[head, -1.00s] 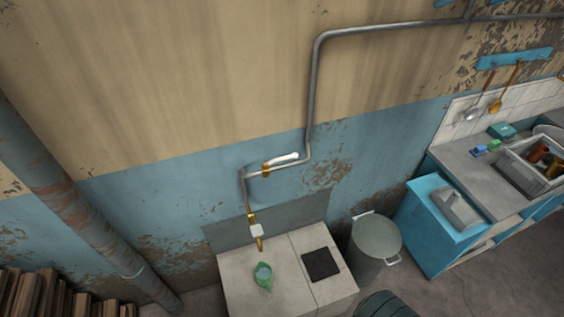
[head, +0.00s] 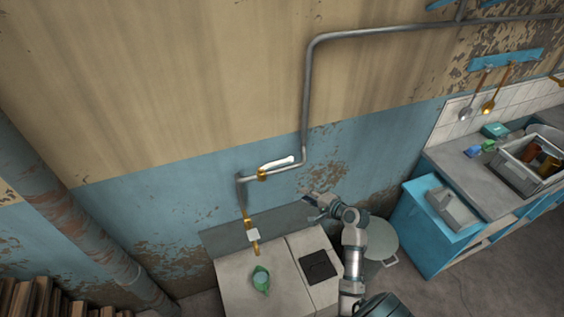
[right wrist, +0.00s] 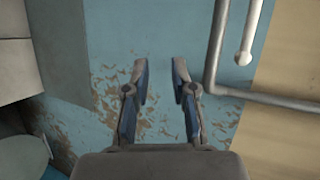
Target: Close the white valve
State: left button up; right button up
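The white valve handle (head: 278,161) sits on a brass fitting on the grey pipe along the wall, lying nearly in line with the short horizontal pipe run. In the right wrist view the white handle (right wrist: 250,30) is at the upper right, beyond the right finger and the pipe. My right gripper (head: 312,200) is raised in front of the wall, below and to the right of the handle, apart from it. In the right wrist view my right gripper (right wrist: 160,75) is open, with nothing between its fingers. My left gripper is out of view.
A grey bin (head: 382,240) and a blue cabinet (head: 432,225) stand to the right. Wall space around the handle is clear.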

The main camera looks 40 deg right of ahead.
aim_at(282, 162)
jog(key=s+r+t, duration=0.2)
jog(key=s+r, duration=0.2)
jog(key=r, duration=0.8)
jog(key=shift+y, duration=0.3)
jog(key=p+x, duration=0.1)
jog(key=x, duration=1.6)
jog(key=shift+w+f+p, duration=0.1)
jog(key=shift+f+p, duration=0.1)
jog(key=shift+p, duration=0.15)
grip_shut()
